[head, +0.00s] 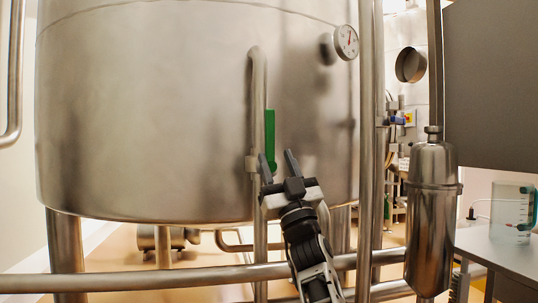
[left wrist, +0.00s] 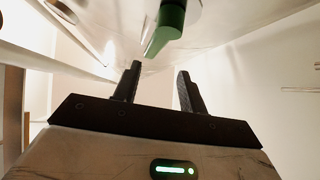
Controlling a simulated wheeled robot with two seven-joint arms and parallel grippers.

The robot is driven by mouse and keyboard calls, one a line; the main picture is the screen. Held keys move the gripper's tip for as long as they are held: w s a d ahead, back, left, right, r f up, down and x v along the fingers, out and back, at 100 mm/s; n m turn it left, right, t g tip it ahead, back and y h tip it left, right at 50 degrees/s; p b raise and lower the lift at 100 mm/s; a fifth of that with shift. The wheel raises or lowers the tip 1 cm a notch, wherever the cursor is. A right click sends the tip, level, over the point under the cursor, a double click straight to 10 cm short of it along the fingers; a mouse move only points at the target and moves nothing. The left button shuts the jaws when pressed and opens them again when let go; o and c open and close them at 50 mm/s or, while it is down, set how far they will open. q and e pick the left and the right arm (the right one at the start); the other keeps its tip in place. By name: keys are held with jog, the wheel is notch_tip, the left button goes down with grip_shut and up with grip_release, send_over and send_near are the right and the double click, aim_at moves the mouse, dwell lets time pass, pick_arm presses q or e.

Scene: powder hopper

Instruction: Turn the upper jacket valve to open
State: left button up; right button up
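The upper jacket valve has a green lever handle (head: 270,138) that stands upright along the vertical pipe (head: 258,100) in front of the steel tank. In the head view its lower end is close to my left gripper's fingers. My left gripper (head: 277,156) points up, with its two fingers spread and nothing visible between them. In the left wrist view the green handle (left wrist: 168,28) hangs beyond the fingertips of my left gripper (left wrist: 160,72), roughly in line with the gap. It looks apart from both fingers. My right gripper is in neither view.
The large steel tank (head: 150,110) fills the back, with a dial gauge (head: 346,42) at upper right. A horizontal rail (head: 150,281) crosses low in front, and an upright post (head: 371,120) stands right of the gripper. A steel canister (head: 431,220) hangs further right, beside a table (head: 500,250).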

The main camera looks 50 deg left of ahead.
pick_arm(q)
jog(key=w+b+v, duration=0.1)
jog(key=b+v, duration=0.1)
jog(key=v, duration=0.4)
jog(key=shift+s, duration=0.45)
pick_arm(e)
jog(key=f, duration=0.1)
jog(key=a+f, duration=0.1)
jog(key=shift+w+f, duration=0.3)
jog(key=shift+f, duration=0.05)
